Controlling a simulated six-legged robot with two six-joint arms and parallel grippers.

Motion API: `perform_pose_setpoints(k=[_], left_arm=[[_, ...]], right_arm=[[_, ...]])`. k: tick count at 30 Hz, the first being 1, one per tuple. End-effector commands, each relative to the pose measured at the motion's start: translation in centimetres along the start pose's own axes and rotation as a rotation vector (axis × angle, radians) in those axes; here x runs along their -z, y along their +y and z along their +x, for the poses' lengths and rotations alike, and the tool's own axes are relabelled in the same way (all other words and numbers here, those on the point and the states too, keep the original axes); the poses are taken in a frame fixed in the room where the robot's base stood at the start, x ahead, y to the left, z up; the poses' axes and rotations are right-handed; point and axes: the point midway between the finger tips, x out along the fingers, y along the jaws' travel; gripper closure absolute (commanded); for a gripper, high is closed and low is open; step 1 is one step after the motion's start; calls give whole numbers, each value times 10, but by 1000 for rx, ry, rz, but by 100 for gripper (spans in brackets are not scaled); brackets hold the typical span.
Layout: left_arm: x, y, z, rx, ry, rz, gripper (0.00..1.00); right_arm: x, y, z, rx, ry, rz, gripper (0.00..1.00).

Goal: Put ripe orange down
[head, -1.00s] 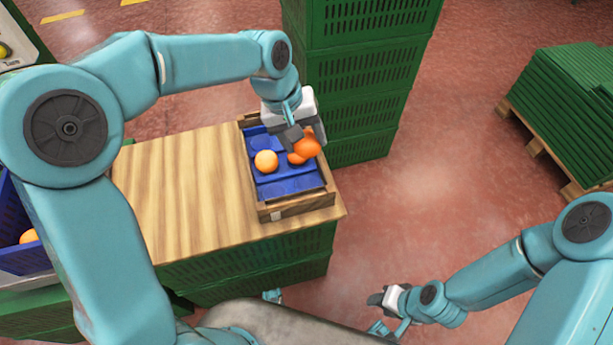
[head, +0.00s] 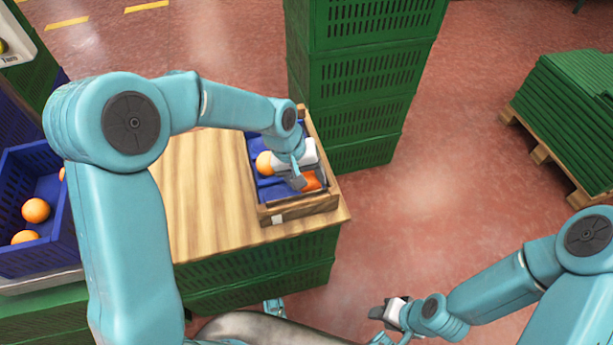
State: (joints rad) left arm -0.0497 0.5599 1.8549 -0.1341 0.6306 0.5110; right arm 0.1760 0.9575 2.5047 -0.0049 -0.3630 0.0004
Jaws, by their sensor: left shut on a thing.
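My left gripper (head: 299,178) is low inside the wooden crate with the blue lining (head: 291,209), near its front right part. It is shut on a deep orange fruit (head: 312,181), which is partly hidden by the fingers. A lighter orange (head: 264,163) lies in the crate to the left of the gripper, partly covered by it. Whether other fruit lies under the gripper is hidden. My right gripper (head: 384,311) is low at the bottom right, away from the crate, too small to tell its opening.
The crate stands on a wooden tabletop (head: 208,200) over green crates. A tall stack of green crates (head: 362,90) rises right behind it. A blue crate (head: 68,225) with oranges (head: 36,210) is at left. A green stack on a pallet (head: 570,120) stands far right.

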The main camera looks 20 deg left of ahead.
Motion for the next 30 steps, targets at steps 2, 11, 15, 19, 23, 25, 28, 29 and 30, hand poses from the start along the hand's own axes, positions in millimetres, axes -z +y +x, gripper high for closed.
perform_pose_setpoints(k=[2,11,15,19,23,25,28,29,30], left_arm=[[0,0,1,0,0,0,72],[0,-1,2,0,0,0,14],[0,0,1,0,0,0,14],[0,1,-12,0,2,0,14],[1,1,-40,-1,4,1,14],[1,1,-57,-1,4,1,14],[1,1,-80,-2,4,0,14],[1,1,-87,-2,4,0,14],[0,1,-94,-2,3,0,14]], right_arm=[[0,0,1,0,0,0,57],[0,1,2,0,0,0,57],[0,0,1,0,0,0,57],[0,-1,-3,0,0,0,57],[0,-4,-10,0,0,0,57],[0,-5,-14,0,0,0,57],[0,-7,-18,0,0,0,57],[0,-7,-19,0,0,0,57],[0,-8,-21,0,0,0,57]])
